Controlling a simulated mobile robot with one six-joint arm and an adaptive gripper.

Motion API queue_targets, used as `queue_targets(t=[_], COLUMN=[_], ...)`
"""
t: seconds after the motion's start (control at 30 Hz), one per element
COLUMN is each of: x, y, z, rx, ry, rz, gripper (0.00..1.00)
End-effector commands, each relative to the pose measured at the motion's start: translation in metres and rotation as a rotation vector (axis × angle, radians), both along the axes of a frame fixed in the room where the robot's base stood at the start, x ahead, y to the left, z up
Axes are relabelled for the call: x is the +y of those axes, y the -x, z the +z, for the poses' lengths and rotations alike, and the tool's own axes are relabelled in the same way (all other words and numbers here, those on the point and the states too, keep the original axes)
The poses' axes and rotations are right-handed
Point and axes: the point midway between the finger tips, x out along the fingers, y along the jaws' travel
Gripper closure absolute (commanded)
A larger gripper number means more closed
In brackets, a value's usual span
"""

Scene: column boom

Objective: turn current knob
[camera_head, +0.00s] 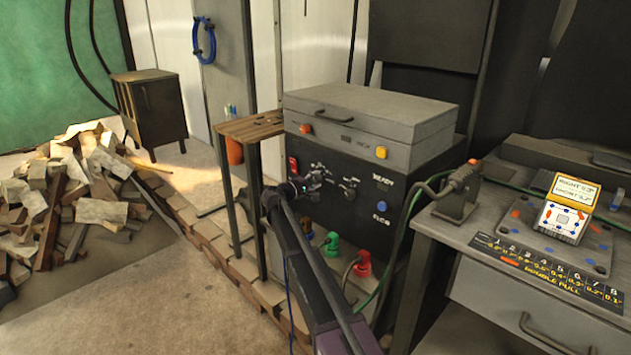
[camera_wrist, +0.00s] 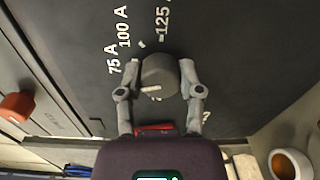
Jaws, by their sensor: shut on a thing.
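The current knob (camera_wrist: 160,76) is a dark grey round knob on a black panel, with a white mark on its face. The labels 75 A, 100 A and 125 stand beside it in the wrist view. My gripper (camera_wrist: 159,70) has one finger on each side of the knob and is shut on it. In the head view my gripper (camera_head: 287,192) is at the left part of the black front panel (camera_head: 338,213) of a welding machine. There my arm and gripper hide the knob, and its exact setting is hard to read.
The panel also carries a red switch (camera_head: 293,166), other knobs and a blue button (camera_head: 381,207). Green and red connectors (camera_head: 362,264) with cables sit below. A narrow wooden-topped stand (camera_head: 251,127) is close on the left, and a workbench (camera_head: 480,265) is on the right.

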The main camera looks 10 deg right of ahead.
Motion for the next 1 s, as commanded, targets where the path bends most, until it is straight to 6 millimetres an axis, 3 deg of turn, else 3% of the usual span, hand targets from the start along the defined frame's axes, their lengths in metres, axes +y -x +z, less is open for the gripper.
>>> queue_targets(t=[0.4, 0.93, 0.97, 1.0], x=[-0.0026, -0.0029, -0.0029, -0.0027], y=[-0.0008, -0.001, -0.001, -0.0008], z=[0.0, -0.0001, -0.0001, -0.0001], rx=[-0.193, -0.218, -0.218, -0.218], ry=[-0.14, -0.158, -0.158, -0.158], rz=[-0.002, -0.003, -0.003, -0.002], gripper=[1.0, 1.0, 0.46, 0.35])
